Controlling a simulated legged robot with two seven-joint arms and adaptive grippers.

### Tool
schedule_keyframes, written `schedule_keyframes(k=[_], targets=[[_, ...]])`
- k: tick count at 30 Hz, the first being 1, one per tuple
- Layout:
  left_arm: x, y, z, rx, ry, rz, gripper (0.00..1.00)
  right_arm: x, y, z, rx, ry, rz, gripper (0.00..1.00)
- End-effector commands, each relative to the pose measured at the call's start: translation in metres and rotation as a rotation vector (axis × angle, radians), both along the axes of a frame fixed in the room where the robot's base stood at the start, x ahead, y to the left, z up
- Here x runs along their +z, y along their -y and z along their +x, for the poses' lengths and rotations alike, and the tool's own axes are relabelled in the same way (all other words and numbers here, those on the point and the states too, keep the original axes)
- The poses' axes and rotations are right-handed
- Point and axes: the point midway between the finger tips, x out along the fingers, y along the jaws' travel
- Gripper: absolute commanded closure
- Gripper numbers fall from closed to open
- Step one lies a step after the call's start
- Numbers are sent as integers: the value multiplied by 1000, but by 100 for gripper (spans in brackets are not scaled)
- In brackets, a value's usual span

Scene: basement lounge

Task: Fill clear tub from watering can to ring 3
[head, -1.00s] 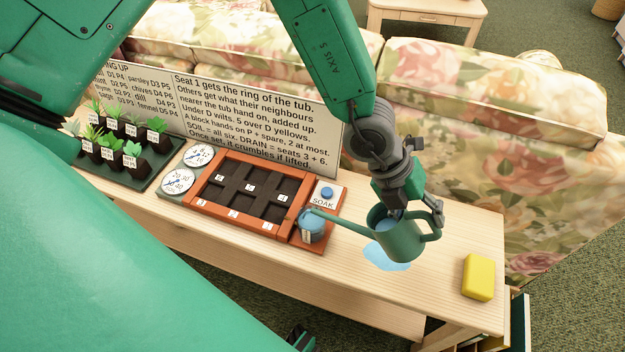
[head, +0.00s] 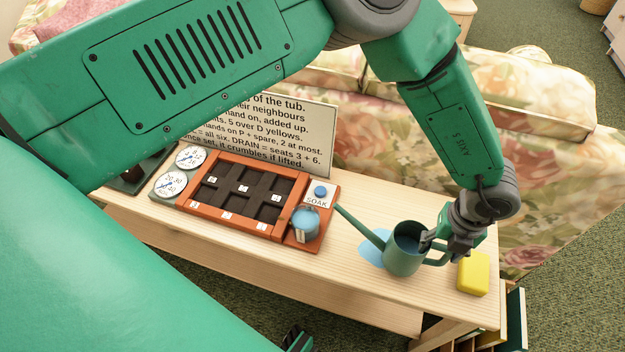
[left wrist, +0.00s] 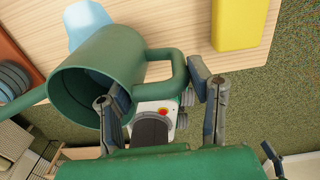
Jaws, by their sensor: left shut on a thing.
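The green watering can (head: 403,250) is at the right part of the table, and it also shows in the left wrist view (left wrist: 95,75). My left gripper (head: 455,243) is shut on its handle (left wrist: 172,68). The can looks roughly upright, with its spout pointing left. The spout tip is right of the clear tub (head: 305,225), apart from it. The tub stands on the orange tray's right end and holds blue water; its ring marks are too small to read. I cannot tell whether the can touches the table.
A yellow sponge (head: 473,272) lies close to my left gripper. The SOAK button (head: 320,192), planter tray (head: 225,228), two dials (head: 170,184) and a text board (head: 300,130) stand further left.

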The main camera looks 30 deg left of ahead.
Motion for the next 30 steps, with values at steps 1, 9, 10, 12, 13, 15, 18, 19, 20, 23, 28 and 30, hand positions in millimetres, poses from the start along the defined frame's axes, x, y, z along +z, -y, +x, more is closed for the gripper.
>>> schedule_keyframes(k=[1,9,10,12,13,15,18,19,20,23,28,30], targets=[[2,-1,1,1,2,-1,100,1,0,0,0,1,0,60],[14,-1,1,1,3,-2,100,13,0,1,0,1,0,60],[18,-1,1,1,2,-3,100,16,0,1,0,1,0,60],[27,-1,1,2,1,-2,100,25,0,1,0,2,0,60],[31,-1,1,2,2,-1,100,29,0,1,0,2,0,60],[40,-1,1,1,2,-1,100,37,0,1,0,2,0,60],[51,-1,1,0,2,-1,100,47,0,1,0,2,0,60],[53,-1,1,0,2,-1,100,49,0,1,0,2,0,60],[54,-1,1,0,2,-1,100,50,0,1,0,2,0,60],[53,-1,1,0,2,-1,100,49,0,1,0,2,0,60],[52,-1,1,0,2,-1,100,48,0,1,0,1,0,60],[52,-1,1,0,2,-2,100,47,0,1,0,1,0,60]])
